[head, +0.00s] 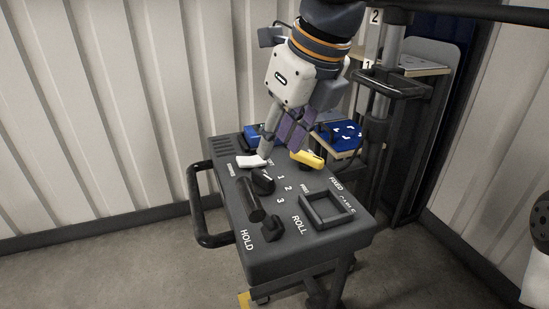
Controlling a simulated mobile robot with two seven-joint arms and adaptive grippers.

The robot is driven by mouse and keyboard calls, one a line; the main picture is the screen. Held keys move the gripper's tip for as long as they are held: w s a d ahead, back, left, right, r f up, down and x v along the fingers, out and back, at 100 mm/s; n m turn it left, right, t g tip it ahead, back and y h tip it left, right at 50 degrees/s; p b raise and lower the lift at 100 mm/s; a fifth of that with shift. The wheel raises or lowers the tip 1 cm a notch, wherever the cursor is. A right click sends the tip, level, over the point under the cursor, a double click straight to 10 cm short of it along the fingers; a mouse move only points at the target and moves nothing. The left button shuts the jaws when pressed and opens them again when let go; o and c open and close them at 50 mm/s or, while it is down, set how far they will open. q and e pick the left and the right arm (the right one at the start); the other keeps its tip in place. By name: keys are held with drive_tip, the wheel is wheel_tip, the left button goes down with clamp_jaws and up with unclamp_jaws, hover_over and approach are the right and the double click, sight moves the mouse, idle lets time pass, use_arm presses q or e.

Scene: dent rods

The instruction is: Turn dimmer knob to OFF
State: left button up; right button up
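The dimmer knob (263,183) is a black rotary knob on the sloping top of the dark control panel (300,245). It has a light mark on top, and the numbers 1, 2 and 3 are printed to its right. Lettering behind it is partly hidden by my gripper, so I cannot read the OFF mark. My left gripper (280,160) comes down from above at the panel's far side, just behind the knob.
A black handle (252,205) stands up close in front of the knob, with a smaller switch (272,229) by HOLD and ROLL. A raised square frame (327,209) lies to the right. A side rail (193,205) is at the left. A shelved rack (400,85) stands behind.

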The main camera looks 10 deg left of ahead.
sight(264, 175)
use_arm(q)
drive_tip(key=x, duration=0.8)
drive_tip(key=shift+w+a+f, duration=0.1)
drive_tip(key=shift+a+f, duration=0.05)
drive_tip(key=shift+f, duration=0.1)
clamp_jaws()
